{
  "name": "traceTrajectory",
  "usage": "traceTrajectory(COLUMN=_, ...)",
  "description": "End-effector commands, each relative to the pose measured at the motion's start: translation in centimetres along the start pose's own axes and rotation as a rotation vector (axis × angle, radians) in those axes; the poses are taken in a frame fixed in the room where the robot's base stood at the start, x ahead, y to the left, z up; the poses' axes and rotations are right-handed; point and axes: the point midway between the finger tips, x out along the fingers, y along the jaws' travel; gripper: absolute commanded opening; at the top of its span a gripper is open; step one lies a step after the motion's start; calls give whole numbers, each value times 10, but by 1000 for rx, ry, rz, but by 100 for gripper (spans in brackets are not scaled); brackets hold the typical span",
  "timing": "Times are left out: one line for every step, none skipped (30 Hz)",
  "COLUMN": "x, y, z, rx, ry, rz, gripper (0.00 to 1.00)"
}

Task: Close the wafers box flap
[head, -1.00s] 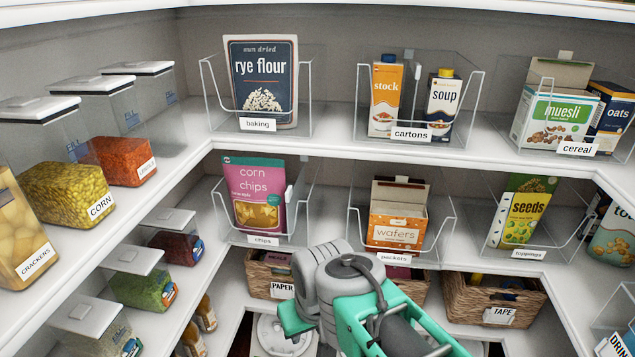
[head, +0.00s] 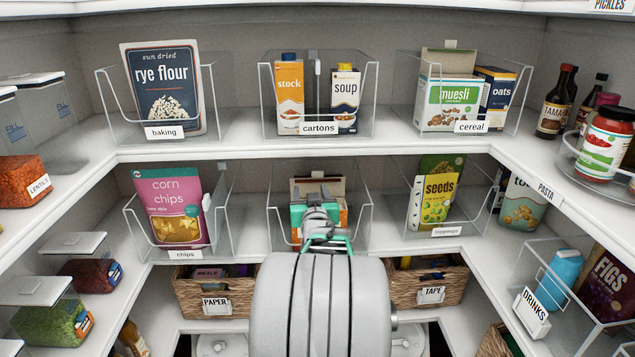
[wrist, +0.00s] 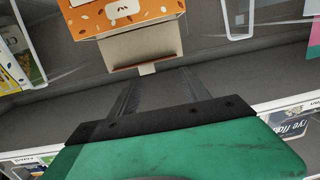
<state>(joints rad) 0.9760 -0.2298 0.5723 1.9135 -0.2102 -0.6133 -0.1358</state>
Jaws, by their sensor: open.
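The wafers box (head: 343,213) is an orange carton in the middle bin of the lower shelf. Its pale flap (head: 318,187) stands up, open, at the back of its top. In the wrist view, which is upside down, the orange front (wrist: 125,14) shows at the top and the pale flap (wrist: 140,47) below it. My gripper (head: 318,206) is in front of the box and hides most of its front in the head view. Its two dark fingers (wrist: 160,82) are apart and empty in the wrist view, pointing toward the flap side; contact is not visible.
The clear bin (head: 367,215) surrounds the box. Corn chips (head: 170,207) stand in the left bin and seeds (head: 436,200) in the right one. The upper shelf edge (head: 320,148) runs above. Baskets (head: 425,285) sit below.

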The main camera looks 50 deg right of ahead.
Motion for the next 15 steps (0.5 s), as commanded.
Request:
traceTrajectory(x=2, y=18, z=-1, rx=4, ry=31, rz=30, gripper=55)
traceTrajectory(x=4, y=24, z=-3, rx=5, ry=47, rz=40, gripper=55)
traceTrajectory(x=6, y=28, z=-5, rx=5, ry=57, rz=47, gripper=55)
traceTrajectory(x=10, y=29, z=-7, rx=5, ry=61, rz=48, gripper=55)
traceTrajectory(x=13, y=30, z=-8, rx=5, ry=63, rz=48, gripper=55)
traceTrajectory(x=20, y=29, z=-8, rx=5, ry=61, rz=48, gripper=55)
traceTrajectory(x=25, y=29, z=-9, rx=4, ry=61, rz=47, gripper=55)
traceTrajectory(x=31, y=29, z=-9, rx=5, ry=60, rz=47, gripper=55)
traceTrajectory(x=39, y=29, z=-10, rx=5, ry=60, rz=46, gripper=55)
traceTrajectory(x=45, y=29, z=-11, rx=5, ry=60, rz=46, gripper=55)
traceTrajectory(x=51, y=29, z=-11, rx=5, ry=60, rz=45, gripper=55)
traceTrajectory(x=58, y=30, z=-11, rx=5, ry=59, rz=45, gripper=55)
traceTrajectory(x=63, y=30, z=-11, rx=5, ry=60, rz=46, gripper=55)
traceTrajectory(x=68, y=30, z=-12, rx=4, ry=60, rz=46, gripper=55)
traceTrajectory(x=72, y=31, z=-11, rx=4, ry=59, rz=46, gripper=55)
